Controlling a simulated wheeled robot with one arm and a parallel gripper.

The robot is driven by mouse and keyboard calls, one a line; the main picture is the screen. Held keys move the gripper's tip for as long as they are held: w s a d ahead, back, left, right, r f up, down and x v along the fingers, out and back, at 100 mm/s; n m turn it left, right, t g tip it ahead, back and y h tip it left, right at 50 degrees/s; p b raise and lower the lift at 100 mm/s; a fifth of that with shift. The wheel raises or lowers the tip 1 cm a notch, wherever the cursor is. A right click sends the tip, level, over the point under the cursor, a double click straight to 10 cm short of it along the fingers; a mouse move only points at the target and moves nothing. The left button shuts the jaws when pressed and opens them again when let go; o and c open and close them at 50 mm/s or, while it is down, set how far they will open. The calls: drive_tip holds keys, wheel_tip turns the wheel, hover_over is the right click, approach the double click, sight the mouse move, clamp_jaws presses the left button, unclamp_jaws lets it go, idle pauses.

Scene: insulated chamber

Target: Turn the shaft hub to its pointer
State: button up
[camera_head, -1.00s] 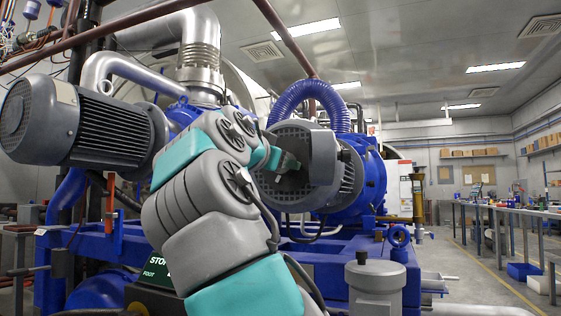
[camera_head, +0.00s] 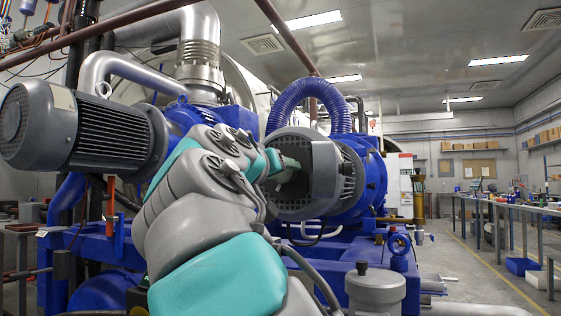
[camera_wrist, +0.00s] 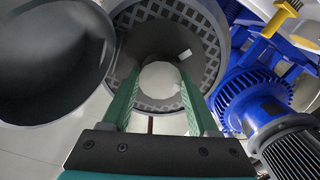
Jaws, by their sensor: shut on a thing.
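The shaft hub (camera_wrist: 160,88), a pale round face, sits in the dark middle of a round grille. My gripper (camera_wrist: 159,76) has its two green fingers on either side of the hub, shut on it. In the head view my gripper (camera_head: 288,166) reaches into the grille end of the grey motor housing (camera_head: 325,170); the hub itself is hidden there. A small pale mark (camera_wrist: 185,54) lies on the dark surface just above and right of the hub in the wrist view. I cannot tell if it is the pointer.
A grey finned motor (camera_head: 75,125) stands at the left. A blue corrugated hose (camera_head: 310,95) arches above the housing, and a grey capped canister (camera_head: 375,288) stands below right. The aisle (camera_head: 455,260) at the right is free, beside a long bench (camera_head: 505,203).

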drive_tip(key=shift+a+n+p, duration=0.1)
drive_tip(key=shift+n+p, duration=4.4)
drive_tip(key=shift+n, duration=1)
drive_tip(key=shift+f, duration=0.1)
drive_tip(key=o, duration=1.4)
drive_tip(key=shift+c, duration=0.2)
